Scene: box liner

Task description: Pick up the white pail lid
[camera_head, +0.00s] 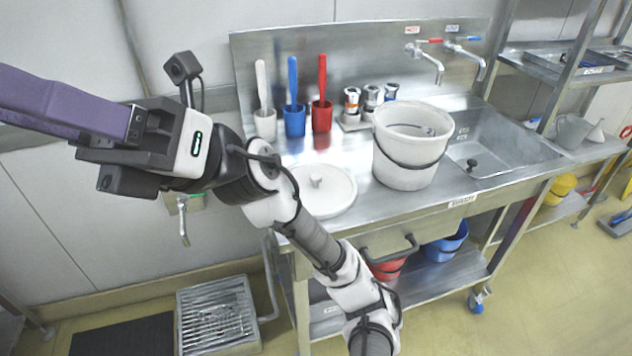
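The white pail lid (338,198) is a round disc with a small knob on top. It lies flat on the steel counter, and my arm covers part of its left edge. The white pail (405,165) stands upright and uncovered to the right of the lid, with a dark handle band around it. My gripper (62,105) is up at the left, well away from the lid, with long purple fingers pointing left. Their tips run to the picture's edge, so I cannot tell whether they are open or shut.
Cups with white, blue and red brushes (293,117) stand behind the lid, beside several small jars (368,100). A sink (495,145) with taps (440,62) is at the right. A shelf rack (570,75) stands beyond it. A floor grate (217,315) is below left.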

